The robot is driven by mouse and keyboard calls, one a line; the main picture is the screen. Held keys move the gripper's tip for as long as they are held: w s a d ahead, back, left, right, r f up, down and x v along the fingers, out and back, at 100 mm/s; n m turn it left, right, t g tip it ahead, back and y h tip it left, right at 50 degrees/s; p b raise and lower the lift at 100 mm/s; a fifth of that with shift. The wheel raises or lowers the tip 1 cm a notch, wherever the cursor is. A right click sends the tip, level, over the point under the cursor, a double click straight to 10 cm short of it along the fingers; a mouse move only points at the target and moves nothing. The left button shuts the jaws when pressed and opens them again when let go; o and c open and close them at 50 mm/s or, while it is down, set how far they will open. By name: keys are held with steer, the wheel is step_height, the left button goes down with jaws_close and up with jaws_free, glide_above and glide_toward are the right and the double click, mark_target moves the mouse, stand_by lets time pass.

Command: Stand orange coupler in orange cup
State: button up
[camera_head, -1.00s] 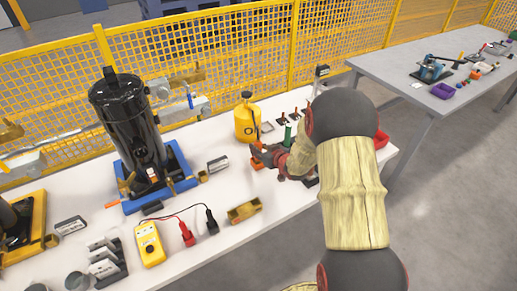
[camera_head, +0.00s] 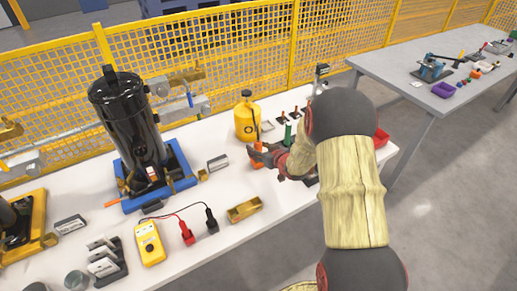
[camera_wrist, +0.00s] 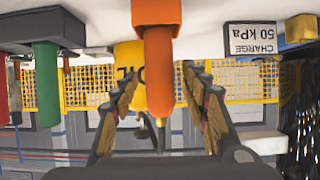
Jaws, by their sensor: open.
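The orange coupler (camera_wrist: 159,80) stands upright in the orange cup (camera_wrist: 156,12); the wrist view is upside down, so the cup is at its top. The coupler's lower end is hidden inside the cup. My gripper (camera_wrist: 160,100) is open, with one finger on each side of the coupler and a visible gap to each. In the head view my gripper (camera_head: 264,155) is low over the right part of the white table, and the orange cup (camera_head: 257,163) shows just below the fingers. There the coupler is mostly covered by the fingers.
A green piece (camera_wrist: 47,85) stands in a dark holder beside the cup, with a red piece (camera_wrist: 3,90) beyond. A yellow oil can (camera_head: 247,120) is close behind. A charge label block (camera_wrist: 252,38) and a brass tray (camera_head: 244,209) are nearby.

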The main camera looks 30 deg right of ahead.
steer(key=shift+s, duration=0.1)
steer(key=v, duration=1.1)
steer(key=shift+s+r, duration=0.25)
steer(key=shift+s, duration=0.05)
